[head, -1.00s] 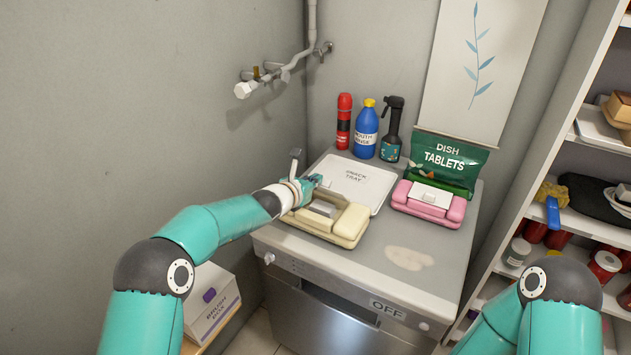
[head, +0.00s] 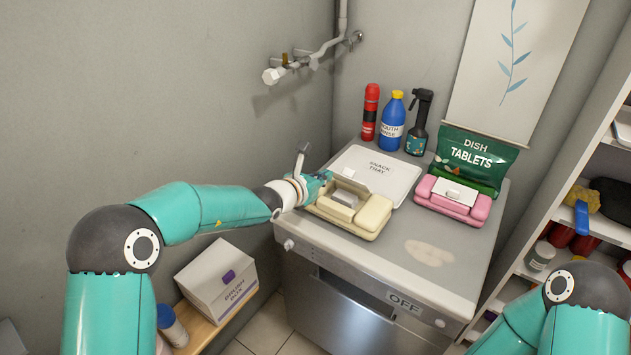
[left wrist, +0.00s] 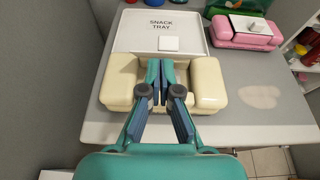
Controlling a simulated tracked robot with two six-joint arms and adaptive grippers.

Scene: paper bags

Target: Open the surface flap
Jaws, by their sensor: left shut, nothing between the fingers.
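A cream box (head: 371,215) with rounded pads at both sides sits near the left edge of the appliance top, in front of the white snack tray (head: 401,173). A pale raised flap piece (head: 345,197) shows between its pads, appearing tilted up; its exact angle is unclear. My left gripper (head: 326,181) is at the box's left rear side in the head view. In the left wrist view its fingers (left wrist: 160,66) are shut, empty, between the two pads, hiding the middle of the box (left wrist: 208,84). My right gripper is out of view; only its arm shows.
A pink box (head: 472,204) stands to the right, before a green dish tablets bag (head: 476,156). A red container (head: 370,112), blue bottle (head: 392,122) and black spray bottle (head: 418,124) stand behind. The front right of the top is clear except a stain (head: 429,252).

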